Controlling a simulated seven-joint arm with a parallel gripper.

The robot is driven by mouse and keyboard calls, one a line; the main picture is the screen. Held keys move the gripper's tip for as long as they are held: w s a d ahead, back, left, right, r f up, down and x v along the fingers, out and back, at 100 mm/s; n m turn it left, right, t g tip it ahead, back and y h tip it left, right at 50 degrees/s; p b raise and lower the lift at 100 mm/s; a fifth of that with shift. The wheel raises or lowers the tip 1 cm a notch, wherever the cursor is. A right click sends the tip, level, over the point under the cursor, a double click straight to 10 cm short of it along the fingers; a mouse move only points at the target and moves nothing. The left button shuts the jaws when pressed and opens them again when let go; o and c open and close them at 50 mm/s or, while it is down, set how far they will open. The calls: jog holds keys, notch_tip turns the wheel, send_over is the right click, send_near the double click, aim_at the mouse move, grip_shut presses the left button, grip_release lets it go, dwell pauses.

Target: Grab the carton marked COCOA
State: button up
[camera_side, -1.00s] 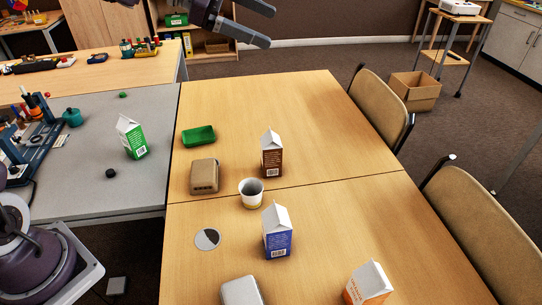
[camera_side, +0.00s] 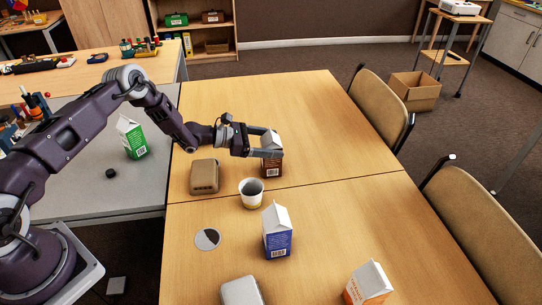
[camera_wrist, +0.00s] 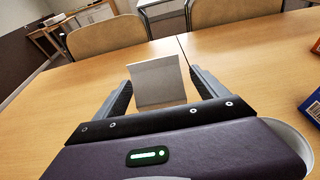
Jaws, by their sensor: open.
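A brown carton with a white gable top (camera_side: 272,168) stands upright on the wooden table in the side view. Its lettering is too small to read; its brown colour fits COCOA. My gripper (camera_side: 277,142) is open, with its fingers reaching around the carton's upper part from the left. In the wrist view the carton's pale top (camera_wrist: 158,82) sits between the two open fingers, with its lower body hidden. Whether either finger touches it I cannot tell.
A blue carton (camera_side: 277,238) and an orange carton (camera_side: 367,285) stand nearer the camera. A green carton (camera_side: 131,138) is on the grey table. The table's right side is clear.

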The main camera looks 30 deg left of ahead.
aim_at(280, 143)
jog(key=x, duration=0.3)
jog(key=shift+w, duration=0.1)
jog(key=c, duration=1.4)
